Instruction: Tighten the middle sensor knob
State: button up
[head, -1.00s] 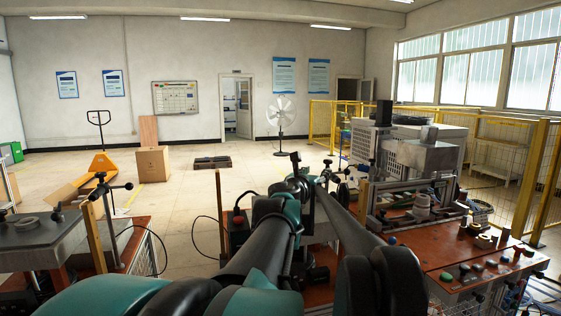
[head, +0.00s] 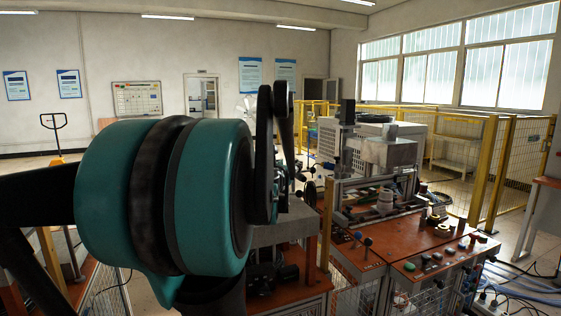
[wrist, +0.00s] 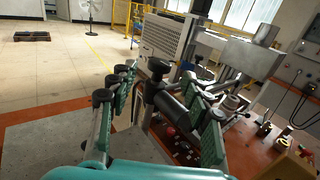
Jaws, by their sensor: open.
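In the wrist view my gripper (wrist: 158,76) is open, with a green-padded finger on each side. Between the fingers stands a black clamp fitting with a round black knob on top (wrist: 158,68) and a thick black cylinder (wrist: 174,109) pointing down to the right. It lies in the gap, and I cannot tell whether a finger touches it. Which knob is the middle sensor knob is not certain. In the head view small black knobs (head: 310,190) show just right of my arm, which hides most of the gripper and the stand.
An orange-red bench (head: 436,247) with coloured buttons and a metal machine (head: 388,155) stands to the right. A grey block (head: 285,231) lies below my arm. Yellow fencing (head: 485,170) runs behind. Open floor (wrist: 60,75) lies at the left of the wrist view.

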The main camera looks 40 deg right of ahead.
aim_at(292, 160)
jog(key=shift+x, duration=3.25)
jog(key=shift+c, duration=0.6)
grip_shut()
